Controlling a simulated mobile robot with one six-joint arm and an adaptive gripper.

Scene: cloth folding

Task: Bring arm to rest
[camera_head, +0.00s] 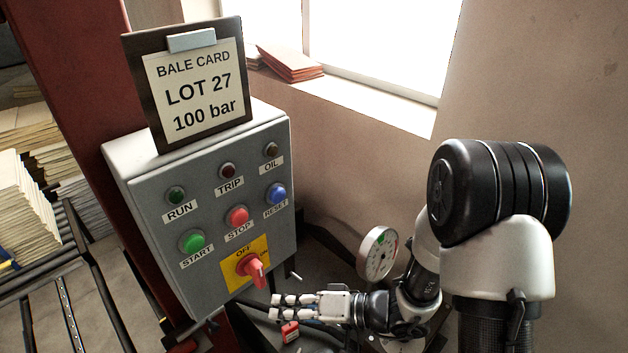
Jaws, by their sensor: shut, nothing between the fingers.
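My gripper (275,306) is low in the middle of the head view, with its fingers pointing left. The fingers are shut and hold nothing. It is in front of the lower right side of the grey control box (150,215); whether it touches the box cannot be told. My arm (500,265) comes in from the right, its large black joint upright and its forearm bent low to the left. Part of the forearm is hidden behind the upper link.
The box has START (192,242), STOP (237,216) and RESET (275,194) buttons and a red rotary switch (254,269). A bale card (192,90) stands on top. A round gauge (377,253) is close to my forearm. A small red padlock-like item (290,332) lies below my gripper.

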